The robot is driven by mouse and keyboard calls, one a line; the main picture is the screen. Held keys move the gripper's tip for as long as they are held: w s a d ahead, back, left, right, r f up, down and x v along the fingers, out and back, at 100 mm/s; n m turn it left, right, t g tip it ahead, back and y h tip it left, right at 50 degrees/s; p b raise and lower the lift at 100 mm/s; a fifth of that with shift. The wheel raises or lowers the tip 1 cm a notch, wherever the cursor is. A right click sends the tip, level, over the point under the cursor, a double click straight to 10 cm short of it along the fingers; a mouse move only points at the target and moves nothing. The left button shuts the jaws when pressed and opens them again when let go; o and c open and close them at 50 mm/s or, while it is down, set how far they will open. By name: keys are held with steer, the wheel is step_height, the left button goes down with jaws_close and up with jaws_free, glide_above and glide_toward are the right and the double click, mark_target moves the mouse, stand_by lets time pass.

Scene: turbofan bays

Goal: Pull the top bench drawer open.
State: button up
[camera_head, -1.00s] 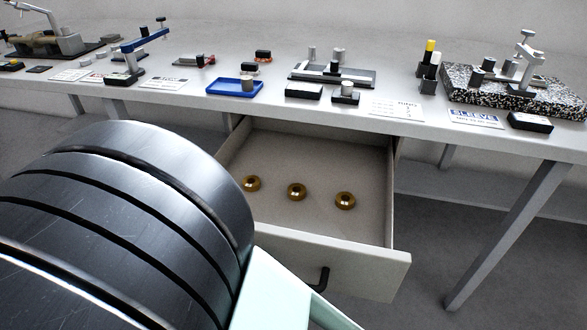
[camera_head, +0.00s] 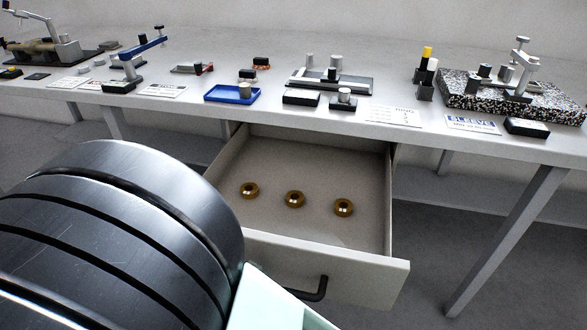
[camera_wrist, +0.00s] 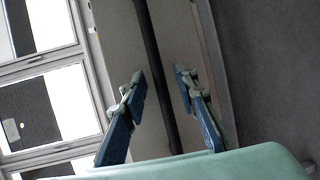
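The top bench drawer (camera_head: 370,278) is pulled out from under the bench, and its inside is in plain view in the head view. Three brass rings (camera_head: 295,199) lie in a row on its floor. Its black handle (camera_head: 318,287) shows on the front panel, with a pale green part of my arm just left of it. My gripper (camera_wrist: 158,73) shows only in the wrist view. Its two blue-padded fingers stand apart with a clear gap. A dark strip runs behind that gap between grey panels; I cannot tell whether it is part of the drawer. No held object shows.
The bench top (camera_head: 200,118) carries a blue tray (camera_head: 232,94), a speckled block (camera_head: 455,88) with fixtures, cards and small parts. A bench leg (camera_head: 510,240) stands right of the drawer. Floor right of the drawer is clear. My dark arm link hides the lower left.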

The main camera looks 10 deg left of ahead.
steer(key=v, duration=1.1)
